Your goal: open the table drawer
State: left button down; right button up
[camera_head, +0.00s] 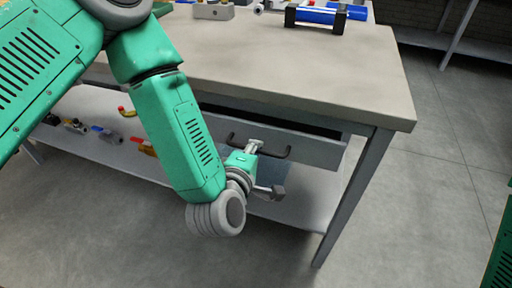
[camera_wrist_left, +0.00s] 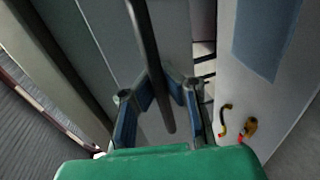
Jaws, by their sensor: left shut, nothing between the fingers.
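The grey drawer front (camera_head: 318,152) sits under the worktable (camera_head: 300,75). A dark gap shows above it, so the drawer stands partly out. Its dark bar handle (camera_head: 288,152) is on the front face. My left gripper (camera_head: 254,146) is at the middle of this handle, partly hidden by its own wrist. In the left wrist view the handle (camera_wrist_left: 143,35) runs down the picture and passes between the fingertips of my left gripper (camera_wrist_left: 166,82). The fingers are shut with nothing gripped; exact contact with the bar is unclear. My right gripper is out of view.
A lower shelf (camera_head: 95,150) carries several small coloured fittings. A blue cylinder in a black frame (camera_head: 315,16) and a grey block (camera_head: 213,11) stand on the tabletop. A table leg (camera_head: 345,200) is right of the drawer.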

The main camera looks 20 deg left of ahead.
pick_arm(q)
jog(key=shift+s+d, duration=0.1)
jog(key=shift+d, duration=0.45)
jog(key=c, duration=1.6)
grip_release()
jog(key=shift+d, duration=0.15)
jog(key=shift+a, duration=0.6)
jog(key=shift+s+a, duration=0.1)
jog(key=shift+s, duration=0.1)
jog(key=v, duration=0.7)
jog(key=shift+d, duration=0.25)
